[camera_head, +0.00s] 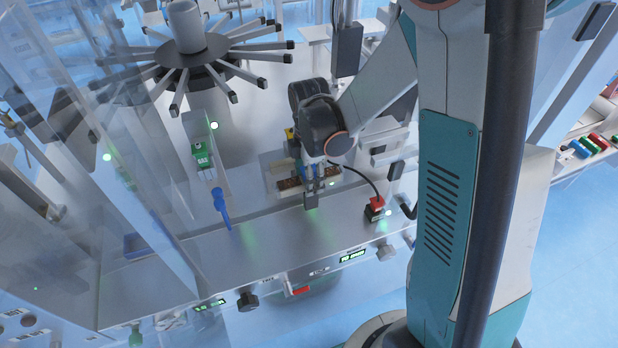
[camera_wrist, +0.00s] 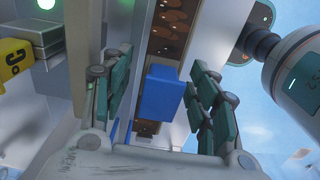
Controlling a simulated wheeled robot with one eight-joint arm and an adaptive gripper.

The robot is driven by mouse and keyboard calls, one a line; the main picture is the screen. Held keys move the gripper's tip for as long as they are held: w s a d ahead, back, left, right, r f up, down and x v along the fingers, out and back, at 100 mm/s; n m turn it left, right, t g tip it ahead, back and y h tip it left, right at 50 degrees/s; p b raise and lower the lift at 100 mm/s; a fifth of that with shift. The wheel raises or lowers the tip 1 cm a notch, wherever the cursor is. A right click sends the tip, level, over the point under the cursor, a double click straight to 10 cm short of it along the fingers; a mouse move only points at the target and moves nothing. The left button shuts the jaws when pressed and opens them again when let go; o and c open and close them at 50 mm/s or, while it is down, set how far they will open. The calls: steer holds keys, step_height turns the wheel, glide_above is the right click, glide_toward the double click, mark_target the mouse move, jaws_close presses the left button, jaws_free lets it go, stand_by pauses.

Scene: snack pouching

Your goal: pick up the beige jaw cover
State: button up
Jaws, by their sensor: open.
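My gripper (camera_head: 311,188) is over the front of the metal bench, at a brown, dotted strip (camera_head: 291,184) with pale beige edging. In the wrist view the two green-padded fingers (camera_wrist: 160,75) stand apart. A blue block (camera_wrist: 165,92) shows between them, with the brown strip (camera_wrist: 170,30) beyond it. A pale bar (camera_wrist: 140,50) runs along the strip's left side; I cannot tell if this is the beige jaw cover.
A red-topped black switch box (camera_head: 375,209) stands right of the gripper. A blue-handled tool (camera_head: 221,206) and a green box (camera_head: 201,154) are to the left. A spoked carousel (camera_head: 190,62) stands behind. A clear panel (camera_head: 130,130) closes the left side. The bench front (camera_head: 265,240) is mostly bare.

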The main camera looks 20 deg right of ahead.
steer(key=c, duration=1.2)
steer(key=shift+r, duration=0.15)
